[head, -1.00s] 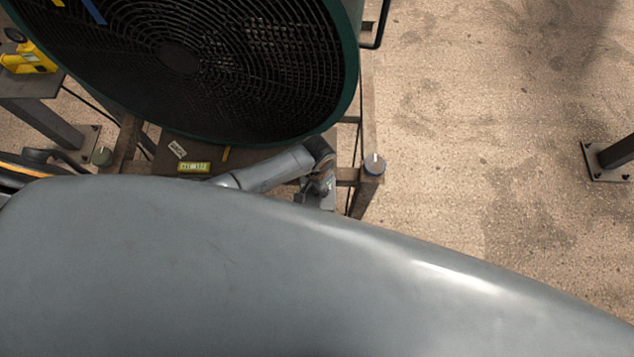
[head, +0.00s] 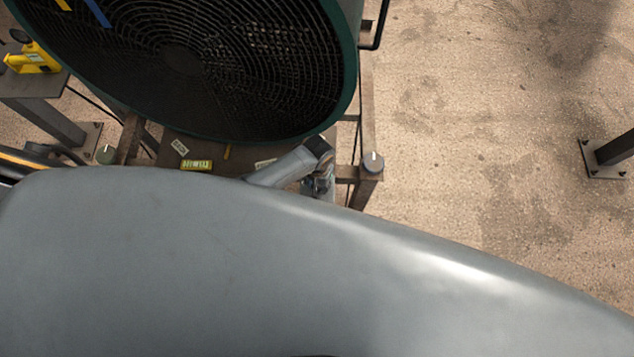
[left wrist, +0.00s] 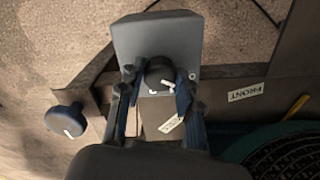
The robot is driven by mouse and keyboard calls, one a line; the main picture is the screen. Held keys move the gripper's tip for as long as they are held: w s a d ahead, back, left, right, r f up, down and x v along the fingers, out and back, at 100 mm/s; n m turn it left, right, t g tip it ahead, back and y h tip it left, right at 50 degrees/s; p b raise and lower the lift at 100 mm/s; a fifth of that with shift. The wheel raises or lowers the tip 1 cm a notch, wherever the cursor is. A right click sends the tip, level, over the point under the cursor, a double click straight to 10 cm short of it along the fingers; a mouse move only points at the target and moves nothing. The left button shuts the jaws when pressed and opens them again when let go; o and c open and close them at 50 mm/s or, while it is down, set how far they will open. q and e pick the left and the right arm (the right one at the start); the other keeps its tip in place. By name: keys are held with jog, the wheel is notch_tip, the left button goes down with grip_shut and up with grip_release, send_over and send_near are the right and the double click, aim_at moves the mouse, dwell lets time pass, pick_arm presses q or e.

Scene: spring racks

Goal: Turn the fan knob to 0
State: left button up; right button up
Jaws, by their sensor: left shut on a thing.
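The fan (head: 185,62) is a large dark round grille in a green housing at the upper left of the head view. In the left wrist view, the dark round fan knob (left wrist: 158,71) with a white pointer sits on a grey box (left wrist: 135,40). My left gripper (left wrist: 155,85) has a finger on each side of this knob and is shut on it. In the head view my left gripper (head: 319,183) is at the stand below the fan, partly hidden by my grey body; the knob is hidden there. I cannot read the dial setting. My right gripper is not in view.
Another round knob (head: 373,162) with a white mark sits on the stand's right corner; a greenish knob (head: 105,154) is at the left. A yellow device (head: 33,60) stands on a side table. The floor (head: 480,110) at right is largely open.

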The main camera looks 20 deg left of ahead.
pick_arm(q)
jog(key=o, duration=1.2)
jog(key=shift+c, duration=0.2)
notch_tip(320, 180, up, 12)
